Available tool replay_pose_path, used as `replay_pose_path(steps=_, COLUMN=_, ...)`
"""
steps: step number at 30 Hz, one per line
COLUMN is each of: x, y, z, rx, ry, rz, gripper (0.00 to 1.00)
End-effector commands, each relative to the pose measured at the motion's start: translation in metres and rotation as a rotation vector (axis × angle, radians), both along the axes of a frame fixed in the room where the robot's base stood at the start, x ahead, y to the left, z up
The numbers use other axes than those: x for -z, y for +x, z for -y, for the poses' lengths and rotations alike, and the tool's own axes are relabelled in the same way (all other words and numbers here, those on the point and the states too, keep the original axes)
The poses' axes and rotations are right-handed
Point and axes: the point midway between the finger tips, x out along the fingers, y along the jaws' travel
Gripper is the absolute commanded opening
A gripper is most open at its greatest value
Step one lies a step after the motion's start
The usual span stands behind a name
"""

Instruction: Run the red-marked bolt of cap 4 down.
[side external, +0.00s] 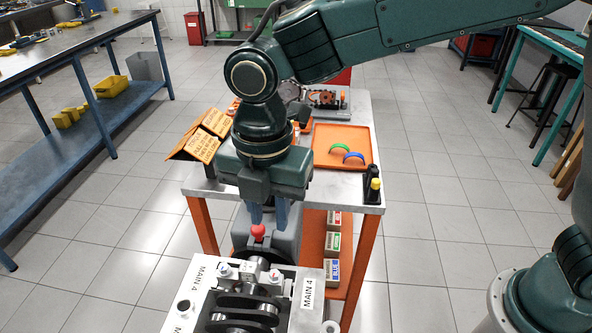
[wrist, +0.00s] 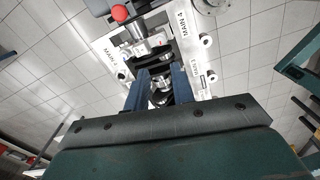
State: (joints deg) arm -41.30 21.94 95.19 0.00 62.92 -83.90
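The engine block (side external: 185,303) stands in front with its crankshaft (side external: 240,303) exposed and MAIN 4 labels on both sides. A pale cap (side external: 250,268) crosses the shaft at the MAIN 4 end. One bolt head (side external: 275,275) on it seems to carry a small red mark; a similar small red spot shows on a bolt (wrist: 160,43) in the wrist view. The other bolt (side external: 225,270) is at the cap's left. My gripper (side external: 268,222) points down above and behind the cap. In the wrist view its two blue fingers (wrist: 161,75) are apart, with nothing held between them.
A red ball knob (side external: 257,232) stands close below my fingers, behind the cap.

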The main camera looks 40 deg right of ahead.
Motion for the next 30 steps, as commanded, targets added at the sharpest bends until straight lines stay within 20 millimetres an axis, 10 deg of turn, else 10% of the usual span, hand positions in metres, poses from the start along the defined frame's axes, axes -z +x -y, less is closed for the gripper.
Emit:
replay_pose_path(steps=14, x=0.020, y=0.000, z=0.001, rx=0.002, ry=-0.002, rz=-0.002, gripper=0.25)
replay_pose_path(steps=30, x=0.099, y=0.000, z=0.001, rx=0.002, ry=-0.002, rz=-0.002, gripper=0.25)
